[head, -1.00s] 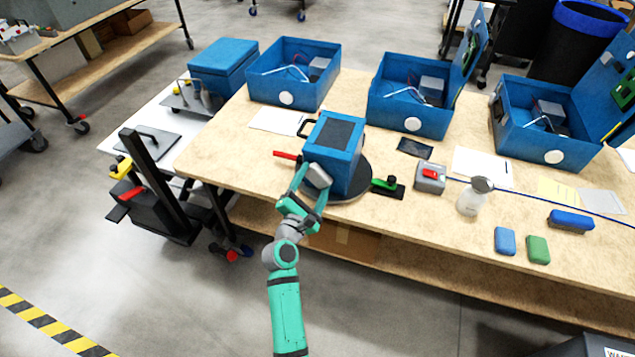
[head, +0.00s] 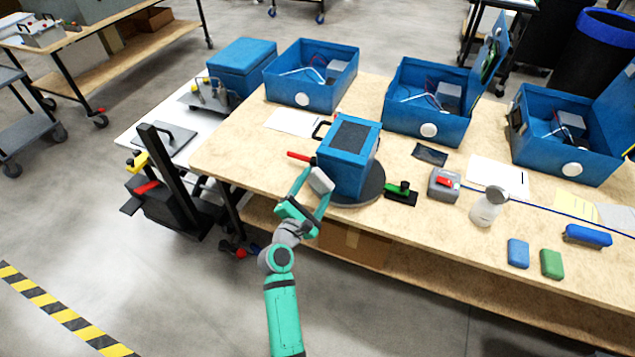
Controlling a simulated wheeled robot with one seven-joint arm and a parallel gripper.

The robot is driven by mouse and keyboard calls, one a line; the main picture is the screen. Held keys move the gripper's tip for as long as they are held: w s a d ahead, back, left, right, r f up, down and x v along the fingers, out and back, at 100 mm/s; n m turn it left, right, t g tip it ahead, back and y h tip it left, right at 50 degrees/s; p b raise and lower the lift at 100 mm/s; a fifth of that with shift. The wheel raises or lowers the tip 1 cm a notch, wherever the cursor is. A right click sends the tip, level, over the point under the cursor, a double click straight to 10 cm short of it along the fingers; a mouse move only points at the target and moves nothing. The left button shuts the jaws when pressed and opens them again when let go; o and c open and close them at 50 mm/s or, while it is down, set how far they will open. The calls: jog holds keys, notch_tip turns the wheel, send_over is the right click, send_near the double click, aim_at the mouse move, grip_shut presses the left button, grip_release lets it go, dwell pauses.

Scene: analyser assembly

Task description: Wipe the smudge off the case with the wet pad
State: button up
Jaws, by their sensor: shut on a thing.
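The blue case (head: 350,174) with a dark top panel stands on a round dark turntable (head: 372,190) near the bench's front edge. My gripper (head: 319,187) is shut on a pale grey pad (head: 321,180) at the lower left edge of the case. I cannot tell whether the pad touches the case. No smudge can be made out on the faces I see; the pad and gripper cover part of the left side.
Open blue cases (head: 425,108) line the back.

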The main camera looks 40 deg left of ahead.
jog(key=shift+v, duration=1.95)
jog(key=shift+s, duration=0.15)
jog(key=v, duration=0.2)
jog(key=shift+s+d, duration=0.1)
jog(key=shift+s, duration=0.25)
jog(key=shift+r+x, duration=0.2)
jog(key=shift+x, duration=0.8)
jog(key=shift+r+x, duration=0.25)
jog(key=shift+x, duration=0.7)
jog(key=shift+r+x, duration=0.2)
jog(key=shift+x, duration=0.8)
jog(key=shift+w+a, duration=0.2)
jog(key=shift+w, duration=0.3)
jog(key=shift+x, duration=1.05)
